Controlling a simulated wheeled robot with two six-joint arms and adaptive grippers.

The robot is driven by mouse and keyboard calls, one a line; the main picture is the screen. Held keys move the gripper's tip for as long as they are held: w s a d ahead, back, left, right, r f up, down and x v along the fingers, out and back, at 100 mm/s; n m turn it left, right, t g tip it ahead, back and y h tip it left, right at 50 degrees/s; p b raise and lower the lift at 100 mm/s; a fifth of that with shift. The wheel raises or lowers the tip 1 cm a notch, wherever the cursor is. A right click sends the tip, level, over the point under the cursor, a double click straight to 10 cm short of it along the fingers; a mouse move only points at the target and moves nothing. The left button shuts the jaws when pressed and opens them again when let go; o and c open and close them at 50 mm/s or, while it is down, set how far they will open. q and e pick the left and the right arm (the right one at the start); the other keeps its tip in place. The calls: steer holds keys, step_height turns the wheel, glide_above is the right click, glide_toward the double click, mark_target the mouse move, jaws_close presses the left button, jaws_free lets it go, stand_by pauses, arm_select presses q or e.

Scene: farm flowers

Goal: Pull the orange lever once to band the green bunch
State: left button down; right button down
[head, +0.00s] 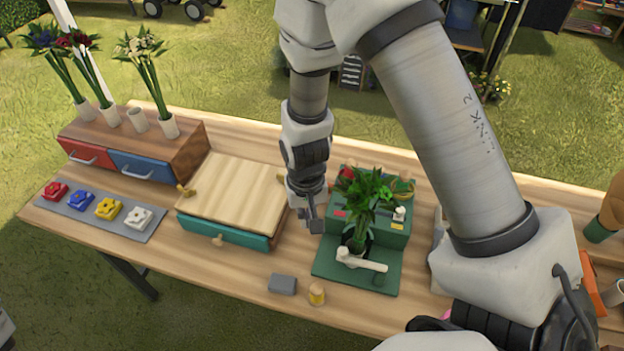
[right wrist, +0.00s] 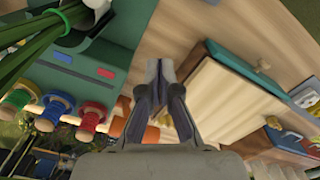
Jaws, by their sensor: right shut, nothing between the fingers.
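A green banding machine (head: 345,278) stands on the table, with the green leafy bunch (head: 368,195) upright in it. A cream-white lever (head: 362,262) lies across its front base; no clearly orange lever shows in the head view. My right gripper (head: 313,222) points down just left of the machine, apart from the bunch and the white lever. In the right wrist view it is shut and empty (right wrist: 163,75), with the machine (right wrist: 75,78) and the bunch's stems (right wrist: 35,50) at upper left. My left gripper is out of view.
A wooden-topped box with a teal drawer (head: 225,232) stands left of the gripper. A grey block (head: 282,284) and a small yellow-topped piece (head: 317,294) lie in front. Several coloured spools (right wrist: 92,120) stand behind the machine. A flower stand (head: 190,143) is farther left.

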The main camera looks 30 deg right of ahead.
step_height(320, 180, up, 8)
steer(key=p, duration=0.4)
steer(key=shift+s+a+f, duration=0.2)
steer(key=shift+s+a, duration=0.15)
steer(key=shift+a, duration=0.05)
steer(key=shift+w, duration=0.1)
